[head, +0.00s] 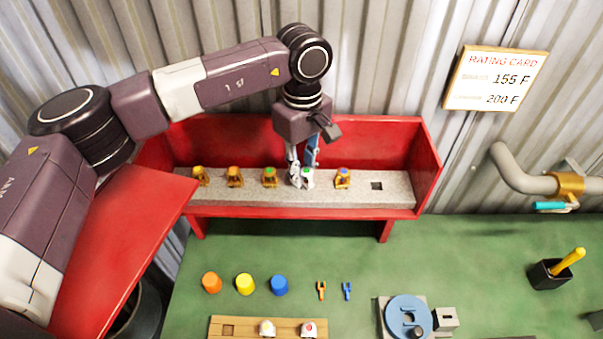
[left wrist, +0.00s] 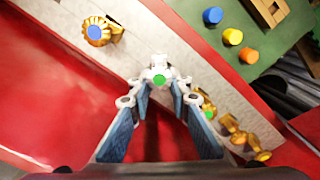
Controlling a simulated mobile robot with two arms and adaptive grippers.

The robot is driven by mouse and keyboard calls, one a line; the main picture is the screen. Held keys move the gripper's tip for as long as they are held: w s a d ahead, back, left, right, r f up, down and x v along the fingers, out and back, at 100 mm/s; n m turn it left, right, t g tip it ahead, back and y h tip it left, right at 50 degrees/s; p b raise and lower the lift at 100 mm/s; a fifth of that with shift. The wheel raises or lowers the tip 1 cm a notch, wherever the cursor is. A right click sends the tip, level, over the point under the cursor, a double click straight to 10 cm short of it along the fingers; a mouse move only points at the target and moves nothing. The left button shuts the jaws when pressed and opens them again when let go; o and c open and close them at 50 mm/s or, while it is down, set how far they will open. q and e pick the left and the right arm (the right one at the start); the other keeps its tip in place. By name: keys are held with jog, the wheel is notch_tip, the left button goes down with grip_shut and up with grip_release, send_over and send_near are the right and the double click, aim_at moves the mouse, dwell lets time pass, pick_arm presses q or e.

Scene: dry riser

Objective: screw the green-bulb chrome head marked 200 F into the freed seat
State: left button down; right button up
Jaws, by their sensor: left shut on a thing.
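The chrome head (head: 307,181) with a green bulb is at the grey shelf of the red cabinet, between a green-bulb brass head (head: 270,177) and a blue-bulb brass head (head: 343,177). My left gripper (head: 302,167) reaches down from above and is shut on the chrome head. In the left wrist view the chrome head (left wrist: 160,64) shows between the fingertips, its green bulb toward the camera. Its lower end and the seat under it are hidden, so I cannot tell how deep it sits. A dark square opening (head: 377,186) is at the shelf's right end. My right gripper is not in view.
Two more brass heads (head: 234,177) stand to the left on the shelf (head: 325,200). On the green bench are coloured caps (head: 245,284), two small forks (head: 321,290), a wooden rack (head: 248,328) with two chrome heads and a blue round fixture (head: 408,315). A rating card (head: 496,78) hangs at right.

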pick_arm(q)
jog(key=shift+w+d+f+m, duration=0.1)
jog(key=shift+d+f+m, duration=0.05)
jog(key=shift+m, duration=0.65)
jog(key=c, duration=1.7)
grip_release()
jog(key=shift+r, duration=0.2)
notch_tip(320, 180, up, 12)
jog(key=shift+f, duration=0.1)
